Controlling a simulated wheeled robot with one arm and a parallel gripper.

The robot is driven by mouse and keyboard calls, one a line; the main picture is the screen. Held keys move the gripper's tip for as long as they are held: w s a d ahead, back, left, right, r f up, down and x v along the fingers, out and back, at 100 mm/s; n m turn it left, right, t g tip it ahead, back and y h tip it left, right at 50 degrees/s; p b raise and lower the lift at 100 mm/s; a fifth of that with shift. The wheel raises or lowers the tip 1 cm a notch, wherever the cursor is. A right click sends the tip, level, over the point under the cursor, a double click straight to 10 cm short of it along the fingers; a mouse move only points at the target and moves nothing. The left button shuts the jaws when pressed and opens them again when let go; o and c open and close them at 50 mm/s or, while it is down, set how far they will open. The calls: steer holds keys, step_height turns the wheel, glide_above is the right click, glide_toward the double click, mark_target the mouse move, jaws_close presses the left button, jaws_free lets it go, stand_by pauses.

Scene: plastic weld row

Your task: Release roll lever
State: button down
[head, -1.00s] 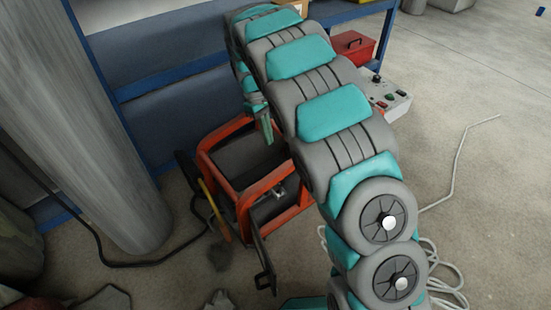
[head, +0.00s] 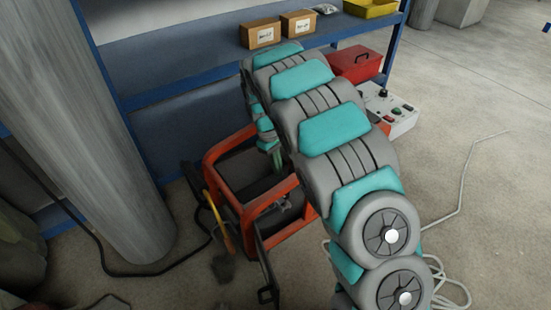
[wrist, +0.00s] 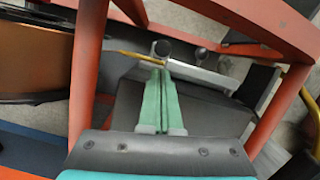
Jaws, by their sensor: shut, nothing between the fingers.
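The orange-framed machine (head: 222,160) stands on the floor in the head view, left of my arm. My gripper's green fingers (head: 275,155) reach down into its open top. In the wrist view my gripper (wrist: 160,72) is shut and empty, its two fingers side by side, inside the orange frame (wrist: 88,60). A thin yellow rod (wrist: 137,56), possibly the roll lever, lies just beyond the fingertips, next to a round grey tube end (wrist: 162,48). I cannot tell whether the fingertips touch the rod. The rod is not distinguishable in the head view.
A yellow-handled tool (head: 216,218) leans at the machine's left front, and a black handle (head: 266,268) juts forward. A blue shelf (head: 175,95) with boxes stands behind. A red toolbox (head: 355,64) and a control box (head: 390,114) are right of my arm. A thick grey column (head: 85,130) stands left.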

steer(key=shift+x, duration=1.05)
steer(key=shift+s+d+r+t+y+b, duration=0.1)
steer(key=shift+s+d+t+y+b, duration=0.25)
steer(key=shift+s+d+t, duration=0.35)
steer(key=shift+s+d+r+t+y+b, duration=0.1)
steer(key=shift+s+d+t+y, duration=0.35)
steer(key=shift+s, duration=0.45)
steer(key=shift+a, duration=0.1)
step_height(320, 180, up, 10)
steer(key=p, duration=0.2)
steer(key=shift+a+p, duration=0.25)
steer(key=shift+p, duration=0.05)
steer(key=shift+f, duration=0.1)
